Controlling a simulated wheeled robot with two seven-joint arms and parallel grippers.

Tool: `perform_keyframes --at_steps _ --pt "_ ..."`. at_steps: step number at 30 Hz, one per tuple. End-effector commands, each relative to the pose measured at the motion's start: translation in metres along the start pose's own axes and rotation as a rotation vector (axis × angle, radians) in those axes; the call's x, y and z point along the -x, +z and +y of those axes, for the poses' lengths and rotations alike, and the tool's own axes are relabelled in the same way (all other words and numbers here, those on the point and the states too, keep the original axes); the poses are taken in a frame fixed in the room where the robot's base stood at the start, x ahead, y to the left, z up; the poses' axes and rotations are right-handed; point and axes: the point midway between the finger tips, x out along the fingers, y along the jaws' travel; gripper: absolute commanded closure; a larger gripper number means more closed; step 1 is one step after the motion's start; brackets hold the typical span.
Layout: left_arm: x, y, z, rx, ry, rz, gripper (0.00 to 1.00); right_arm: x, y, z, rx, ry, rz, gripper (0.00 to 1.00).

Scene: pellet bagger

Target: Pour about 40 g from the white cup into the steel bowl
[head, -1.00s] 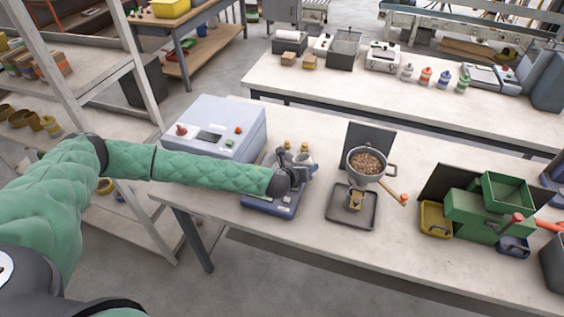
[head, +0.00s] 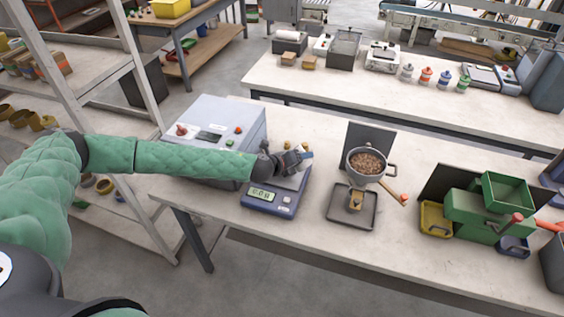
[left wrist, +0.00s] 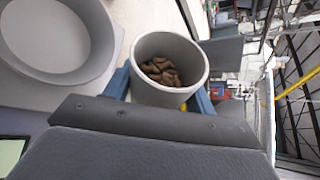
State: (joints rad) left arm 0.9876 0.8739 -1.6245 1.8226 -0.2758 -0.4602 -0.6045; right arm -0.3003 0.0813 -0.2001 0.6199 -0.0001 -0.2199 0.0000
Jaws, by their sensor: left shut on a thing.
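My left gripper (head: 302,156) is above the back of the blue bench scale (head: 272,201). It is shut on the white cup (left wrist: 171,62), which shows best in the left wrist view between the blue fingers. Brown pellets (left wrist: 161,72) lie in the bottom of the cup. A wide, round grey bowl (left wrist: 55,38), which looks like the steel bowl, is left of the cup in the left wrist view. It looks empty and apart from the cup. In the head view the arm and gripper hide most of this area. The scale's lit display seems to read 0.0.
A large grey machine (head: 213,125) stands behind the left forearm. A pot of pellets (head: 366,163) with a wooden handle stands above a dark tray (head: 342,219) right of the scale. Bare table lies between tray and bins.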

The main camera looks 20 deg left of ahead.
Motion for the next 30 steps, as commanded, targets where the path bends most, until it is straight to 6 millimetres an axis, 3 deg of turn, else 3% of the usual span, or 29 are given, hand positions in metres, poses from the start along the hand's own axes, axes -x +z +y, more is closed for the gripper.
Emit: perform_keyframes --at_steps 9,30 --pt "-0.0034 -0.0043 0.0073 0.138 -0.057 0.041 0.69 0.0 -0.0012 -0.0049 -0.002 -0.004 0.001 0.64" --pt "-0.0036 -0.0033 0.007 0.189 -0.079 0.055 0.69 0.0002 0.0 0.0017 0.0 0.001 0.0 0.64"
